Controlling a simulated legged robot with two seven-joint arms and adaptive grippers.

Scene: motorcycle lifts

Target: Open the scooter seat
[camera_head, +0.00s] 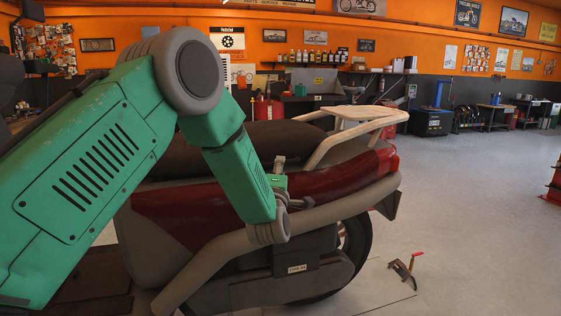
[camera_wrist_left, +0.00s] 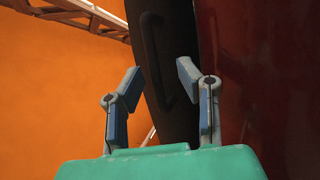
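The scooter's dark seat (camera_head: 292,136) is down on the red body (camera_head: 330,182), with a pale rear rack (camera_head: 355,120) behind it. My left gripper (camera_head: 280,163) is beside the near edge of the seat, partly hidden by its own green wrist. In the left wrist view, the gripper's two fingers (camera_wrist_left: 158,82) are spread apart with nothing between them. The dark seat side (camera_wrist_left: 178,30) shows just beyond them, and a dark handle-like strip (camera_wrist_left: 150,55) runs along it. Contact cannot be told. My right gripper is out of view.
A pale tube bar (camera_head: 300,219) runs along the scooter's side below the wrist. A small tool with a red handle (camera_head: 407,270) stands on the floor near the rear wheel (camera_head: 357,245). The floor to the right is mostly clear. A red stand (camera_head: 553,183) is at the right edge.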

